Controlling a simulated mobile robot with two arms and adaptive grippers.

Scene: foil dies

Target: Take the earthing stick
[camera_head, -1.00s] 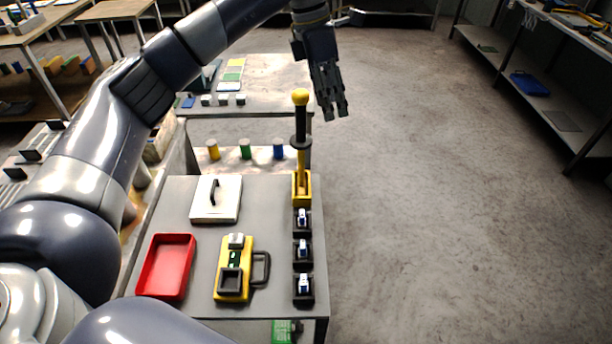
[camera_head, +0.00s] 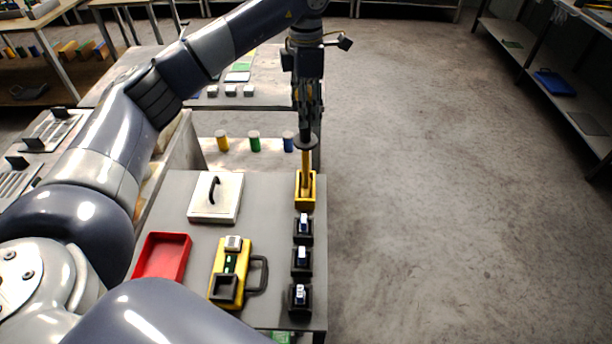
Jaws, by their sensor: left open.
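The earthing stick (camera_head: 306,163) stands upright in a yellow holder (camera_head: 305,190) at the far right corner of the grey table. Its yellow shaft and dark round collar show. Its black grip and yellow top end are mostly hidden by my left gripper (camera_head: 308,118). That gripper points down over the stick's upper part, just above the collar, with its fingers open. I cannot tell whether the fingers touch the grip. My right gripper is not in view.
The grey table (camera_head: 182,214) also bears a red tray (camera_head: 186,239), a yellow device (camera_head: 231,262), a white plate with a handle (camera_head: 215,197) and several small black holders (camera_head: 302,259). Coloured cylinders (camera_head: 255,142) stand behind. The floor to the right is clear.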

